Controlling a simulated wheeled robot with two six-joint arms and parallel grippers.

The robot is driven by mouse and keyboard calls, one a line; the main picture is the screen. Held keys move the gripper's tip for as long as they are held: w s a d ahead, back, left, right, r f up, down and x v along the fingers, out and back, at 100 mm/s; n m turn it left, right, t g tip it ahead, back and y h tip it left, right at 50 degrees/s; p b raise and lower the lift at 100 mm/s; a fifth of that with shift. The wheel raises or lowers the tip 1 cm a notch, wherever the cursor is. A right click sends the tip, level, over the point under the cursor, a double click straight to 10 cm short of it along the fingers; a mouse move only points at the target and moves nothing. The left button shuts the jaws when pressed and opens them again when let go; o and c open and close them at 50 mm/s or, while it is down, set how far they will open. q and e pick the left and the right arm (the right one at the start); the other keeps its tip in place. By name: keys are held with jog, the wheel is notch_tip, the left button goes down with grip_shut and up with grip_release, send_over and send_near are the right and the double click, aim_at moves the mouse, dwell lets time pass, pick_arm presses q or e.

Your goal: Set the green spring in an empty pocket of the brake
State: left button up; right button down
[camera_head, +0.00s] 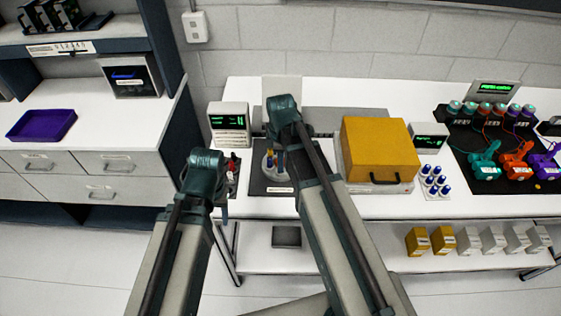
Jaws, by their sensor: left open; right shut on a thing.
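The brake (280,166) appears to be the pale round fixture on a dark mat (257,187), with blue and yellow pieces showing in it. My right arm covers part of it. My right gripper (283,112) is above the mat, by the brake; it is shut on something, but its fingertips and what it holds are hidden. My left gripper (222,190) is open to the left of the mat, near the table's front edge, largely hidden behind its own wrist. I cannot make out a green spring. The brake's pockets are too small to tell apart.
A yellow case (378,148) stands right of the brake, with a holder of blue-topped pieces (434,184) beyond it. A display box (229,124) stands behind my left gripper. A small dark rack with red pieces (232,165) is beside it. Coloured devices (516,158) fill the far right.

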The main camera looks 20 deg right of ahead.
jog(key=shift+f+b, duration=0.35)
jog(key=shift+f, duration=0.05)
dwell(0.4)
jog(key=c, duration=0.7)
grip_release()
jog(key=shift+r, duration=0.15)
notch_tip(320, 180, up, 6)
jog(key=p, duration=0.6)
